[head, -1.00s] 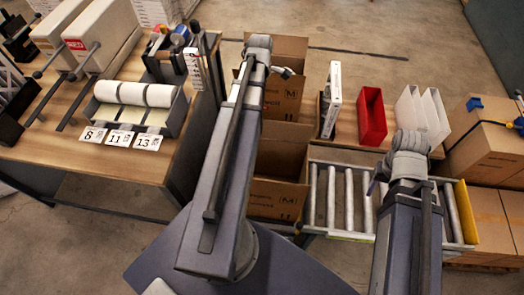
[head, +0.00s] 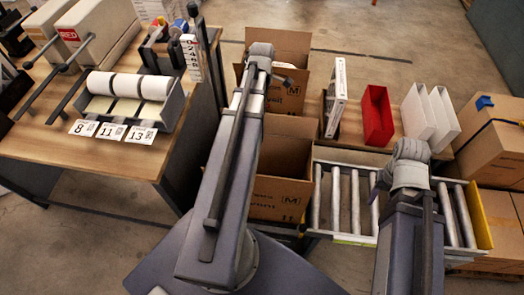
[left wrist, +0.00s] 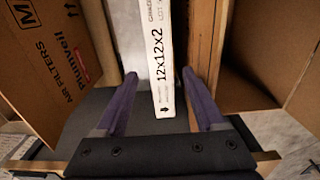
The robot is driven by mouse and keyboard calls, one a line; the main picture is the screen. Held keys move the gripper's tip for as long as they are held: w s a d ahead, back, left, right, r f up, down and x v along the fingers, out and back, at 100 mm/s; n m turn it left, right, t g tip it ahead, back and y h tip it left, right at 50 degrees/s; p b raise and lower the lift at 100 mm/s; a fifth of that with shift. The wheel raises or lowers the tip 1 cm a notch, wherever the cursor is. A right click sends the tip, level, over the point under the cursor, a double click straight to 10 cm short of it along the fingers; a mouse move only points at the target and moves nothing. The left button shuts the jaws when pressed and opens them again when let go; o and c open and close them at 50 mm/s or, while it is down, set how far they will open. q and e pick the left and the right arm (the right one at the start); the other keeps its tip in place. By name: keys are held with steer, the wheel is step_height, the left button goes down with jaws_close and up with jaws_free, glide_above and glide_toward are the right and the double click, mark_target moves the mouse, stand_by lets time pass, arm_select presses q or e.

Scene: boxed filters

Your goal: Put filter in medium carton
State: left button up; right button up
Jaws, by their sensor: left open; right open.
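A white filter box marked 12x12x2 (left wrist: 156,35) shows in the left wrist view, narrow face toward the camera. My left gripper (left wrist: 160,73) is open, its two purple fingers on either side of the box's lower part; I cannot tell whether they touch it. In the head view, a white box with print (head: 338,92) stands upright right of the cartons; I cannot tell if it is the same one. Two open brown cartons marked M, a front one (head: 278,205) and a rear one (head: 288,95), stand beside my left arm. My right gripper (head: 378,182) is open over the rollers.
A red bin (head: 377,115) and white bins (head: 430,118) stand on the wooden surface behind the roller conveyor (head: 335,200). Stacked cartons (head: 490,140) are at the right. A wooden table (head: 60,145) at the left holds label rolls (head: 128,88) and number cards.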

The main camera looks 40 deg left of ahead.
arm_select(q)
step_height(320, 180, down, 4)
steer(key=b, duration=0.3)
step_height(320, 180, down, 6)
steer(key=b, duration=0.6)
steer(key=shift+f, duration=0.2)
steer(key=shift+r, duration=0.1)
jaws_close()
stand_by(0.4)
